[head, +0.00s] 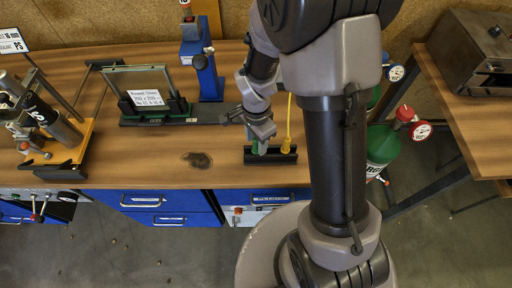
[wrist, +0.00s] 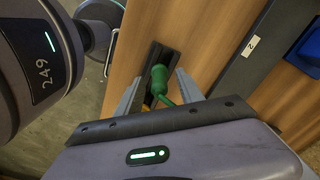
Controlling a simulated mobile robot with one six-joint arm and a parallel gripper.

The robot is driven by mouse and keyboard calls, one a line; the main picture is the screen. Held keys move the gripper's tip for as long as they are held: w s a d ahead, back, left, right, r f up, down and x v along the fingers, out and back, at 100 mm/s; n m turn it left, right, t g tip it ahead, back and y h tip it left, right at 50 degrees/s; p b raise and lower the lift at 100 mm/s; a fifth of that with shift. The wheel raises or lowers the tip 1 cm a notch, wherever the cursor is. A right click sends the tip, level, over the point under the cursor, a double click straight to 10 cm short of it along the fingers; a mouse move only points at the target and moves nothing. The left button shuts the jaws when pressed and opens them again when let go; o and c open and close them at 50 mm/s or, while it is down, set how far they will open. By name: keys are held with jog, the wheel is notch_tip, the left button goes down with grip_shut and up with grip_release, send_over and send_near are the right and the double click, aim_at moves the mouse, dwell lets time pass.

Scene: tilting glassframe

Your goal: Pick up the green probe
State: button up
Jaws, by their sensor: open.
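The green probe (wrist: 160,84) shows in the wrist view as a rounded green handle between the two grey fingers of my gripper (wrist: 157,79). The fingers are apart, with one on each side of the handle. Contact cannot be made out. The probe is at a black holder (wrist: 154,57) on the wooden bench. In the head view my gripper (head: 261,143) is pointed down over the left part of the black holder (head: 271,159), and only a little of the green probe (head: 254,148) shows beside it.
A yellow probe (head: 287,143) with a thin cord stands at the right of the same holder. A glass plate in a green-based frame (head: 155,118) and a blue stand (head: 210,80) are to the left. The bench front (head: 180,184) is clear apart from a dark stain (head: 197,160).

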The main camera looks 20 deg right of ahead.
grip_shut()
dwell(0.4)
jog(key=shift+r, duration=0.35)
notch_tip(320, 180, up, 3)
jog(key=shift+f+p, duration=0.15)
jog(key=shift+p, duration=0.65)
jog(key=s+d+b, duration=0.3)
jog(key=s+b, duration=0.1)
jog(key=s, duration=0.3)
jog(key=s+d+r+b, duration=0.1)
jog(key=s+d+b, duration=0.3)
jog(key=s, duration=0.3)
jog(key=shift+s+d+r, duration=0.15)
jog(key=shift+s+r, duration=0.05)
jog(key=shift+r, duration=0.1)
